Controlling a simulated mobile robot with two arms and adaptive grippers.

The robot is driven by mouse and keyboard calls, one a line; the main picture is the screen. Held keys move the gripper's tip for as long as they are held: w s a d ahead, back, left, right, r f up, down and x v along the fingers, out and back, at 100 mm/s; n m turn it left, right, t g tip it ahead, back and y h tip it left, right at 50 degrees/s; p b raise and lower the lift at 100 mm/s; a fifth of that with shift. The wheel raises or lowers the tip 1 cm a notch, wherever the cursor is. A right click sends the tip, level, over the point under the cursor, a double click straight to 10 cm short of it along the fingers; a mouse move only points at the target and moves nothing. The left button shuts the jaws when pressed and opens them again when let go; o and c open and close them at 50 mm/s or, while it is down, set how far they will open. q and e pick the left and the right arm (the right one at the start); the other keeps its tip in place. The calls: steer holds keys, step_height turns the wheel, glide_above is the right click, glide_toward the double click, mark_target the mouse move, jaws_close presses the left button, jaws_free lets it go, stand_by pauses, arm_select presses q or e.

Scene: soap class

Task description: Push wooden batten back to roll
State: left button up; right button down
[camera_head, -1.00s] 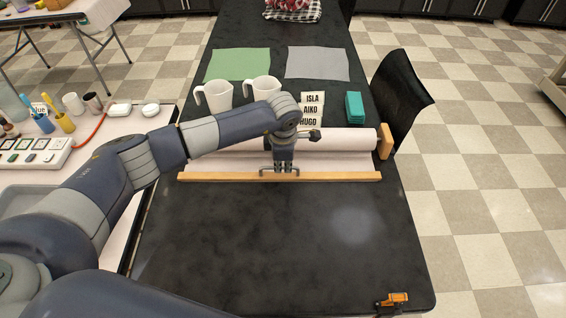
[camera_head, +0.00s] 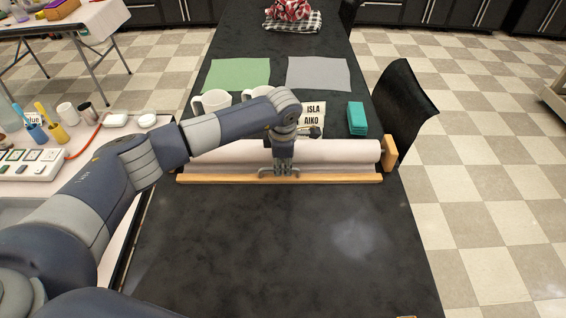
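The wooden batten (camera_head: 335,178) is a long light-wood strip on the black table. It lies along the near edge of a short, pale strip of paper, just in front of the white roll (camera_head: 340,151). The roll lies crosswise and has a wooden end piece (camera_head: 389,152) at its right. My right gripper is not in view.
Two white mugs (camera_head: 214,102), name cards (camera_head: 312,113) and a teal block (camera_head: 356,118) stand close behind the roll. Green (camera_head: 238,74) and grey (camera_head: 319,73) mats lie farther back. A black chair (camera_head: 402,110) is at the right. The near tabletop (camera_head: 270,245) is clear.

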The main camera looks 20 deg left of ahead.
arm_select(q)
steer(key=v, duration=1.2)
stand_by(0.3)
